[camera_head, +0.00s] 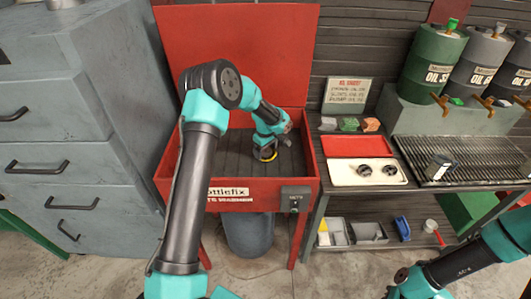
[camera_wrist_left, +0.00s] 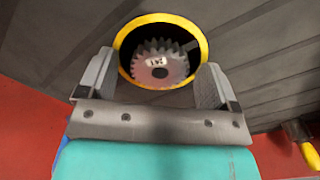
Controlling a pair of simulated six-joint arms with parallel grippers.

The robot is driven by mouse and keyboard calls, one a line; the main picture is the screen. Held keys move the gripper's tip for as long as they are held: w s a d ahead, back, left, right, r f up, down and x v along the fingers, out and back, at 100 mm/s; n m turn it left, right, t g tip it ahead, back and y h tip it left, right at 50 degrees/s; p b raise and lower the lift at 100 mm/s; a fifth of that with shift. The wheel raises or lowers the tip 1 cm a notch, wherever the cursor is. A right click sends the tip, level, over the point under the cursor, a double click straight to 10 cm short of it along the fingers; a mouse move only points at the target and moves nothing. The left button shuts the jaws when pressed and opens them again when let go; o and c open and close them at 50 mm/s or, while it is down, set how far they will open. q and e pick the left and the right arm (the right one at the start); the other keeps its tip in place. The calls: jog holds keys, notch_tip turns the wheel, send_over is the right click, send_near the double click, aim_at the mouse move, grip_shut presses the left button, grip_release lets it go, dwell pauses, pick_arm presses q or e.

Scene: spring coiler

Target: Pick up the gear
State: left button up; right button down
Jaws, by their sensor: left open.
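The grey metal gear (camera_wrist_left: 160,66) shows in the left wrist view, inside a round dark opening with a yellow rim (camera_wrist_left: 204,50). My left gripper (camera_wrist_left: 156,80) is open, with one finger on each side of the opening, and nothing shows held between the fingers. I cannot tell whether the fingers touch the rim. In the head view my left gripper (camera_head: 265,153) reaches down to the floor of the red parts washer (camera_head: 165,165). The yellow rim partly shows beneath it, and the gear is not clear there. My right gripper is out of view; only parts of that arm show at lower right.
The washer's red walls surround my left gripper, with a raised red lid (camera_head: 285,50) behind. A bench to the right holds a red tray (camera_head: 357,146), a pale tray (camera_head: 340,174) with two dark round parts, and a grate (camera_head: 495,170). Oil drums (camera_head: 432,62) stand behind.

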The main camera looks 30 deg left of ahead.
pick_arm(q)
jog(key=c, duration=1.2)
jog(key=shift+r, duration=0.15)
notch_tip(320, 180, up, 10)
jog(key=shift+f, duration=0.1)
dwell(0.4)
